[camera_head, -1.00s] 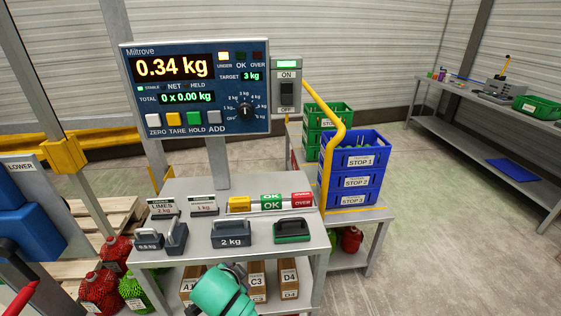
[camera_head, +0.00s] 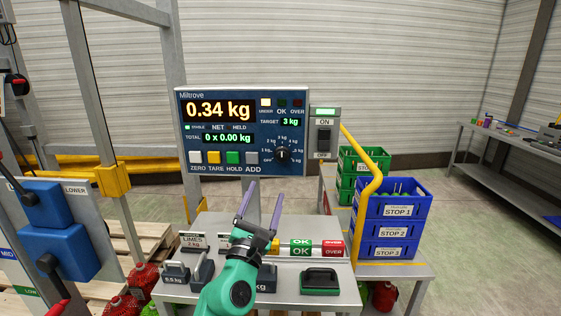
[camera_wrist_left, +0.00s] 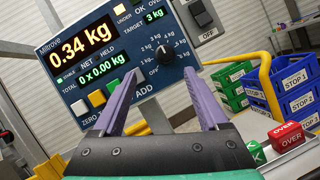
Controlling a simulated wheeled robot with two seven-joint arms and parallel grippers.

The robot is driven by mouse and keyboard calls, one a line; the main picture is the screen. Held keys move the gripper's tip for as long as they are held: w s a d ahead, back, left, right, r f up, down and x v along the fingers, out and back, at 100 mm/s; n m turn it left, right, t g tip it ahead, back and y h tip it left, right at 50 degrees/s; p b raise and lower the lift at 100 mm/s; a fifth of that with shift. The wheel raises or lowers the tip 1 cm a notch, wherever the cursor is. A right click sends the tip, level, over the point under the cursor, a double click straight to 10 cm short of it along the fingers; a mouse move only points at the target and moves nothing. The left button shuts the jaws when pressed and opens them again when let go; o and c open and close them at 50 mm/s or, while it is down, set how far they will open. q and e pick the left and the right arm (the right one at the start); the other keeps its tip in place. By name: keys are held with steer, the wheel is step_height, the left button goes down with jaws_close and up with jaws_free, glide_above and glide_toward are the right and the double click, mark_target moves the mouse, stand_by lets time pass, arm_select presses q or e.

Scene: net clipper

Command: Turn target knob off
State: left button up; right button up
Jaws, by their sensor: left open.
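The target knob (camera_head: 282,153) is a black dial at the lower right of the blue Miltrove scale panel (camera_head: 222,170). Its pointer stands upright, toward the middle of the ring of kg marks, and the display reads TARGET 3 kg. The knob also shows in the left wrist view (camera_wrist_left: 165,55), beyond the fingers and between their tips. My left gripper (camera_head: 264,203) is open and empty, with purple fingers apart. In the head view it is below the panel and a little left of the knob, touching nothing that I can see. My right gripper is not in view.
An ON/OFF switch box (camera_head: 324,131) is just right of the panel. A yellow rail (camera_head: 372,180) and blue STOP crates (camera_head: 391,229) stand at the right.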

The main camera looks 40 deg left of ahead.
mark_target(281, 159)
arm_select(q)
steer(key=shift+m+g, duration=0.3)
steer(key=shift+m, duration=0.4)
steer(key=p+x, duration=0.1)
steer(key=x, duration=0.4)
steer(key=f+p+x, duration=0.1)
steer(key=p+x, duration=0.1)
steer(key=x, duration=0.3)
steer(key=p+x, duration=0.1)
steer(key=x, duration=0.4)
steer(key=shift+w+f, duration=0.15)
steer(key=shift+w, duration=0.1)
steer(key=c, duration=1.2)
